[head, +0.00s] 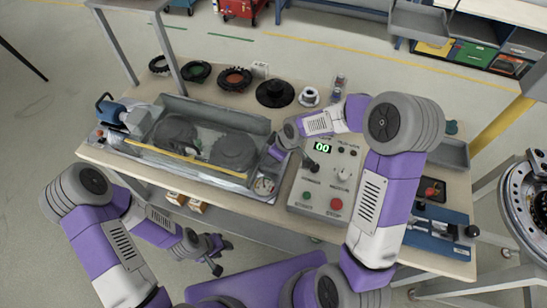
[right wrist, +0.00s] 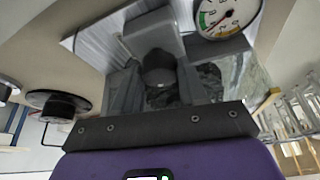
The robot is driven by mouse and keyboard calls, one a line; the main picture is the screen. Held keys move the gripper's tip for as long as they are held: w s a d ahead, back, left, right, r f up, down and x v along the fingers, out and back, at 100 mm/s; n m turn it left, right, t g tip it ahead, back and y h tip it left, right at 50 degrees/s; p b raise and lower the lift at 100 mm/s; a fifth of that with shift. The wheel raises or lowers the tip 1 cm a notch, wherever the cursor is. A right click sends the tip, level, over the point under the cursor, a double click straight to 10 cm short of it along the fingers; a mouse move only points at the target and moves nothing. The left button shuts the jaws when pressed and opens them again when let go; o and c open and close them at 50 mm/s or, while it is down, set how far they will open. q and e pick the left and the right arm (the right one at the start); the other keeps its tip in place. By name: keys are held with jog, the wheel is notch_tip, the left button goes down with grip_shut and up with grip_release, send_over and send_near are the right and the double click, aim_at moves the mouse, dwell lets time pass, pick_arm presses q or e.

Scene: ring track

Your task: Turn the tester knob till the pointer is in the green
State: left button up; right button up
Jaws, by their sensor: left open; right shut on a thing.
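The tester (head: 190,170) is a grey trough-like case with two dark wheels inside, standing on the left half of the bench. My left gripper (head: 218,257) is open and empty, low in front of the bench.
A grey control panel (head: 310,200) with a "00" display, levers and buttons stands right of the tester, under my right arm. Dark rings (head: 235,78) and a black disc (head: 275,92) lie behind.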

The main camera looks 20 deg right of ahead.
jog(key=shift+m+h+b, duration=0.3)
jog(key=shift+m+b, duration=0.35)
jog(key=shift+m, duration=0.15)
jog(key=o, duration=1.1)
jog(key=shift+c, duration=0.2)
jog(key=p+v, duration=0.1)
jog(key=v, duration=0.6)
jog(key=shift+s+r, duration=0.2)
